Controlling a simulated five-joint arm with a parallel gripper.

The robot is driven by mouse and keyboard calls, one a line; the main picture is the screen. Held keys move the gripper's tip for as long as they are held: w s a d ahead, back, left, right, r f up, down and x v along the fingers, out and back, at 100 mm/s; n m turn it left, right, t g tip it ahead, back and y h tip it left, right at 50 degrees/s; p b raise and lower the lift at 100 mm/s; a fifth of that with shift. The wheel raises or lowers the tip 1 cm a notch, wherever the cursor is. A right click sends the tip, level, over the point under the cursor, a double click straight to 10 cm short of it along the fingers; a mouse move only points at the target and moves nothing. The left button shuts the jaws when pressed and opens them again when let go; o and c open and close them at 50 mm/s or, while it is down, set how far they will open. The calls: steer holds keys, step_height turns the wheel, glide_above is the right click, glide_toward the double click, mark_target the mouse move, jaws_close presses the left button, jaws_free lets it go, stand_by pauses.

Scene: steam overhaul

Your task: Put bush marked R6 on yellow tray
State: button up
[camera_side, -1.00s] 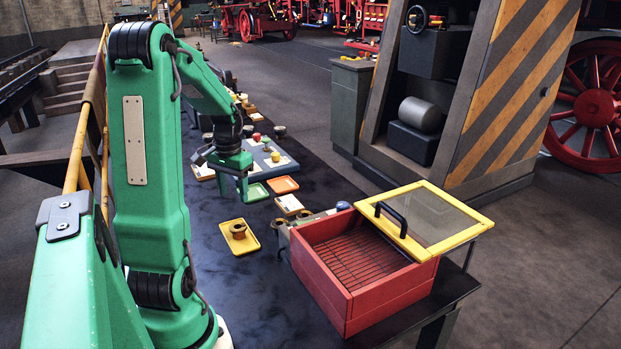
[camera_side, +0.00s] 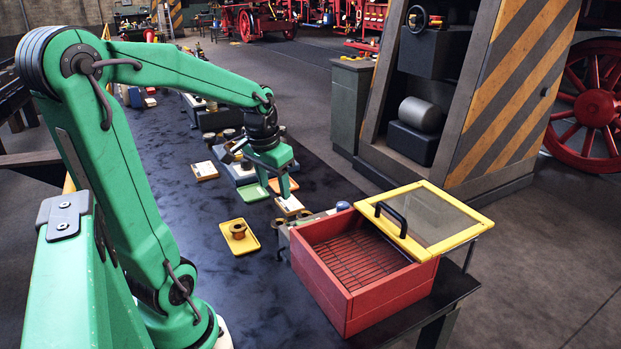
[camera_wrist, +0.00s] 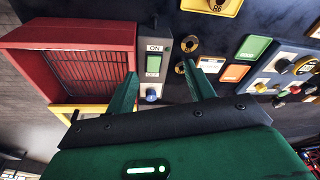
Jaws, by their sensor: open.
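The yellow tray (camera_side: 240,243) lies on the dark bench, left of the red box. A copper-coloured bush (camera_side: 238,230) stands upright on it. In the wrist view the tray (camera_wrist: 232,10) is cut by the top edge, and the bush (camera_wrist: 217,4) on it shows lettering that looks like R6. My gripper (camera_side: 284,192) is open and empty, beyond and to the right of the tray, apart from that bush. In the wrist view its two fingers (camera_wrist: 160,72) are spread over the switch box (camera_wrist: 154,64), with two other bushes (camera_wrist: 189,44) near the right finger.
The red box (camera_side: 345,290) with a wire rack stands at the front right, its yellow-framed glass lid (camera_side: 435,222) set back. A green tray (camera_side: 252,192), an orange tray (camera_wrist: 234,73) and a grey-blue block with several parts lie beyond. The bench left of the yellow tray is clear.

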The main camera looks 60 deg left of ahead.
steer(key=s+d+r+m+t, duration=0.1)
steer(key=s+d+r+m, duration=0.1)
steer(key=d, duration=0.6)
steer(key=s+d+r+m+t+h, duration=0.1)
steer(key=s+d+r+t, duration=0.1)
steer(key=d, duration=0.7)
steer(key=shift+s+r+m+t, duration=0.15)
steer(key=shift+m+t, duration=0.15)
steer(key=shift+m, duration=0.1)
